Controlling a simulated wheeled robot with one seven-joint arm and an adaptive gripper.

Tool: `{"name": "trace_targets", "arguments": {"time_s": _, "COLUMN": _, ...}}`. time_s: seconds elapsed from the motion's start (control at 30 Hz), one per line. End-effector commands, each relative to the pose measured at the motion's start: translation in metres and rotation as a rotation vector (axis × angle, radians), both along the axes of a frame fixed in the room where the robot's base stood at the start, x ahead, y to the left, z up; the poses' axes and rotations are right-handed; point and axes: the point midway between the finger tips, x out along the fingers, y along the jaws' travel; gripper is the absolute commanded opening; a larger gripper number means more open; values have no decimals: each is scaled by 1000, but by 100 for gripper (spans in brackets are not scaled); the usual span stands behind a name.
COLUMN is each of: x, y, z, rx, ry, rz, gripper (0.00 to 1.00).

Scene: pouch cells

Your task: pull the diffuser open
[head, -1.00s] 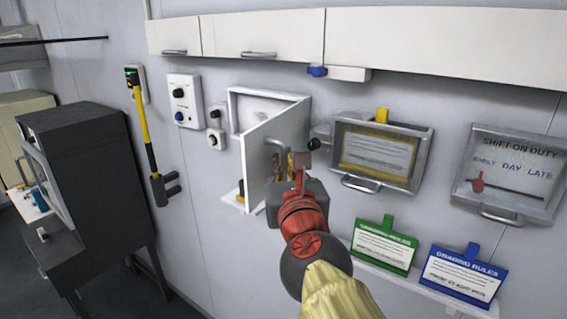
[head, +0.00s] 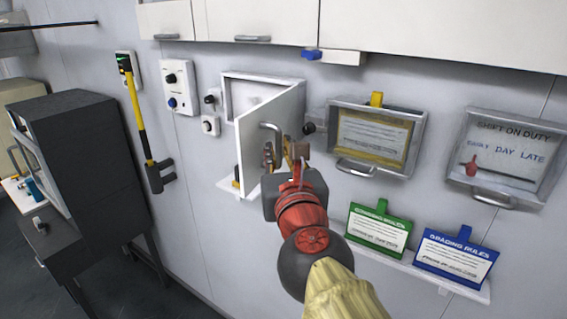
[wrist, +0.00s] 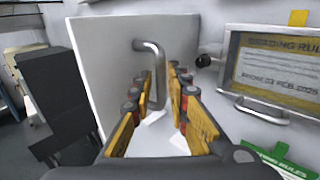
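The diffuser appears to be the white hinged panel (head: 262,165) with a bent grey metal handle (head: 268,128), swung out at an angle from a shallow white frame on the wall (head: 262,79). In the wrist view the panel (wrist: 105,70) fills the middle left, and its handle (wrist: 160,62) comes down between my fingers. My gripper (head: 286,152) is at the handle, in front of the panel. Its yellow-padded fingers (wrist: 161,84) stand apart on both sides of the bar, with gaps visible. The handle's lower end is partly hidden.
A framed notice with a handle (head: 372,140) is close to the right. Green (head: 378,228) and blue (head: 455,262) cards stand on a low ledge. Wall cabinets (head: 440,35) hang above. A dark cabinet (head: 95,170) stands left, past a yellow-black lever (head: 142,125).

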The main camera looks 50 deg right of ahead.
Motion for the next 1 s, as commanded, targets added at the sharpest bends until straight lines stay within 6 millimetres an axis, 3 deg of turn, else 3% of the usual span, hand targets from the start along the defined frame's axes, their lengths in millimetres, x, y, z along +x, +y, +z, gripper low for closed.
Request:
{"name": "trace_targets", "arguments": {"time_s": 0.5, "x": -32, "y": 33, "z": 1, "rx": -3, "ry": -3, "rz": 2, "gripper": 17}}
{"name": "trace_targets", "arguments": {"time_s": 1.0, "x": -37, "y": 37, "z": -1, "rx": 1, "ry": 1, "rz": 0, "gripper": 17}}
